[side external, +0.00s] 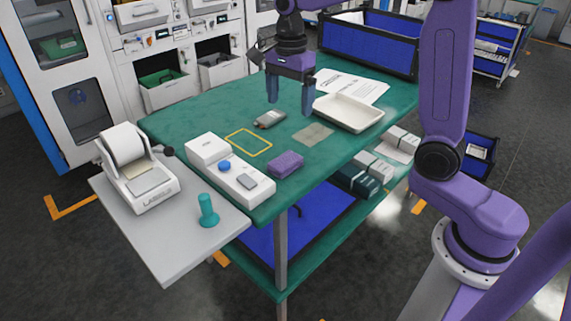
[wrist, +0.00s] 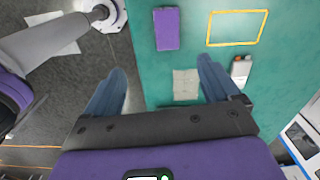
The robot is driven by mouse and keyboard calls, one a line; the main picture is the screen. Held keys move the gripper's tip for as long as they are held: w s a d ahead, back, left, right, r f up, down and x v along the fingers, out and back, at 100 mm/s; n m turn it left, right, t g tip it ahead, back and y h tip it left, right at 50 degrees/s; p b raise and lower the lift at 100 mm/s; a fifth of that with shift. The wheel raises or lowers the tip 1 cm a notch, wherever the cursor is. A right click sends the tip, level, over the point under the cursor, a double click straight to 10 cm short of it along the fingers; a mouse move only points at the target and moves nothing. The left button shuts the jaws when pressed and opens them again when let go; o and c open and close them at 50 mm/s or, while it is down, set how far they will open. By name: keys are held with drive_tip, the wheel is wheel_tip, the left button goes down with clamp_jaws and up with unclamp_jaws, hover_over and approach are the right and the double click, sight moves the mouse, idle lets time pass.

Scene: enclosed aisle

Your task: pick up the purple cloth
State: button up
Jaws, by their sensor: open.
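The purple cloth (side external: 286,164) is a small folded block lying on the green table (side external: 190,115) near its front edge, right of a white box-shaped device. It also shows in the wrist view as a purple rectangle (wrist: 166,28) at the top, beyond my fingertips. My gripper (side external: 290,108) is open and empty, above the far part of the table. In the wrist view my gripper (wrist: 162,67) has its two fingers spread wide, with nothing between them. The cloth is apart from both fingers.
A white device with a blue button (side external: 226,168) stands beside the cloth. A yellow outline (side external: 248,142), a small grey handheld device (side external: 270,119) and a beige square (side external: 313,134) lie behind it. A white tray (side external: 348,112) and small boxes (side external: 372,164) are to the right.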

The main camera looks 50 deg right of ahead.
drive_tip(key=m, duration=0.1)
hover_over(287, 159)
drive_tip(key=f, duration=0.8)
drive_tip(key=s+f, duration=0.1)
drive_tip(key=f, duration=0.3)
drive_tip(key=shift+a, duration=0.1)
drive_tip(key=shift+w+f, duration=0.25)
drive_tip(key=shift+f, duration=1.1)
drive_tip(key=shift+w+f, duration=0.2)
drive_tip(key=shift+f, duration=1.1)
drive_tip(key=c, duration=1.1)
